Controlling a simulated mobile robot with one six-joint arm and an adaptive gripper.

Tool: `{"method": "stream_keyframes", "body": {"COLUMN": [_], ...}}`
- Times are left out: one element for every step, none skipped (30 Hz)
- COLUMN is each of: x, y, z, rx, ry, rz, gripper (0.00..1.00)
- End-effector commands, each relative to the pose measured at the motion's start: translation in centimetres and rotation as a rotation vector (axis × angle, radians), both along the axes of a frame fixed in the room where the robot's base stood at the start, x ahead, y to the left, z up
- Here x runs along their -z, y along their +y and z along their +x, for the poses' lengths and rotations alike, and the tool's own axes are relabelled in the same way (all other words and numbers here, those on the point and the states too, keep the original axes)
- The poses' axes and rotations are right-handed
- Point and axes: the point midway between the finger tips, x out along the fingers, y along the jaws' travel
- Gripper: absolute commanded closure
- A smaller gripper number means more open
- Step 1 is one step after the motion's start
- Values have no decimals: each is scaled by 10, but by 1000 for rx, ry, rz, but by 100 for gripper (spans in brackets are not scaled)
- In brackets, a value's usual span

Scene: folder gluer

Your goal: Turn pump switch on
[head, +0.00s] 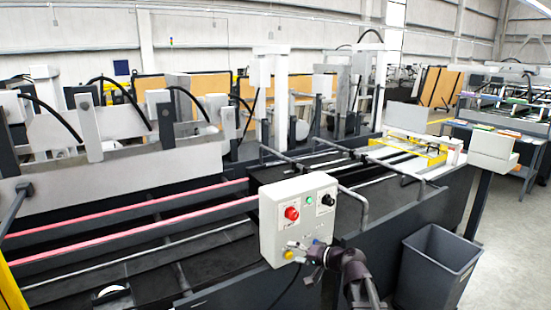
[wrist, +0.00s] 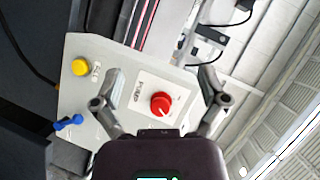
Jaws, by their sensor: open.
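A pale control box (head: 268,230) stands at the front edge of the machine. Its red knob (head: 292,213) sits at the upper left of its face. In the wrist view, the red knob (wrist: 161,105), with a white pointer mark, is on a white plate lettered PUMP. My gripper (head: 297,249) is in front of the lower part of the box. In the wrist view, my gripper (wrist: 161,76) is open, with its fingers spread on either side of the knob and clear of it. Contact with the panel cannot be told.
A yellow button (wrist: 80,67) and a blue part (wrist: 68,122) are beside the plate. A green light (head: 309,200) and black knob (head: 327,200) share the box. A grey bin (head: 435,270) stands right of my arm. Machine rails (head: 130,220) lie left; open floor lies far right.

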Motion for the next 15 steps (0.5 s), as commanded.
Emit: {"method": "stream_keyframes", "body": {"x": [4,7,11,14,18,23,27,31,38,43,49,57,62,68,76], "y": [1,1,2,2,3,3,3,3,2,2,1,-1,-3,-5,-8], "z": [-5,-7,-11,-14,-16,-21,-24,-29,-35,-40,-45,-53,-58,-64,-71], "rx": [-10,-16,-25,-33,-40,-50,-59,-68,-81,-92,-102,-118,-127,-138,-150], "ry": [7,13,21,28,35,45,54,64,78,91,104,126,142,158,180], "rz": [-23,-38,-60,-78,-96,-123,-145,-170,-206,-237,-269,-315,-350,-386,-432], "gripper": [7,7,7,7,7,7,7,7,7,7,7,7,7,7,7]}}
